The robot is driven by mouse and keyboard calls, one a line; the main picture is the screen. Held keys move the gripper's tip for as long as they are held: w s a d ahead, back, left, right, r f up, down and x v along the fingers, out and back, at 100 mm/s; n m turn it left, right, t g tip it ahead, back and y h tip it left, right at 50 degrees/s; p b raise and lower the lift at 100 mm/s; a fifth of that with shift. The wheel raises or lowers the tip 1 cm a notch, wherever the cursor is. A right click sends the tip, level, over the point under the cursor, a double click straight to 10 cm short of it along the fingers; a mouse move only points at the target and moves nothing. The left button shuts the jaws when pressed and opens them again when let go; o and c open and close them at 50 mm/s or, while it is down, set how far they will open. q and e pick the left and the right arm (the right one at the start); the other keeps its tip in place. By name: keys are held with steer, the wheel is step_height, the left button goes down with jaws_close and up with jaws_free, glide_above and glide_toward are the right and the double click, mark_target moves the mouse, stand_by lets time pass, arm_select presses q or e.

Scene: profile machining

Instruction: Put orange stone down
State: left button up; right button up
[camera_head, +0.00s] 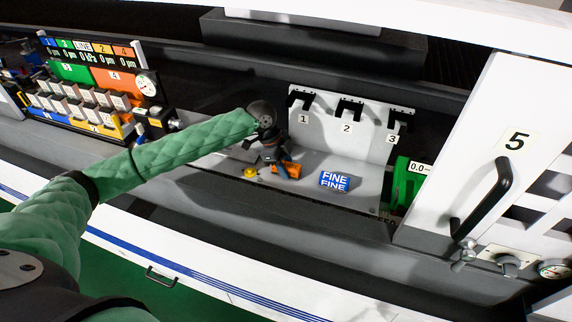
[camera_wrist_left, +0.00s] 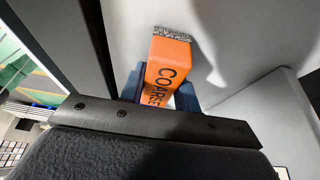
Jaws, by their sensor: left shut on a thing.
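The orange stone (camera_head: 285,170), marked COARSE in the left wrist view (camera_wrist_left: 168,62), is between the fingers of my left gripper (camera_head: 283,164). The gripper is shut on it, and the fingers show dark blue on both sides of the stone in the wrist view. In the head view the stone is low at the grey shelf surface, left of the blue FINE stone (camera_head: 335,181). I cannot tell whether it touches the surface. The blue stone lies on the shelf. My right gripper is not in view.
A white panel with numbered hooks (camera_head: 347,112) stands behind the shelf. A small yellow item (camera_head: 250,172) is left of the orange stone. A green block (camera_head: 407,182) and a white door with a black handle (camera_head: 483,198) are at the right. A gauge and coloured-block station (camera_head: 90,85) is at the left.

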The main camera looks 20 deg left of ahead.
arm_select(q)
steer(key=shift+f, duration=0.3)
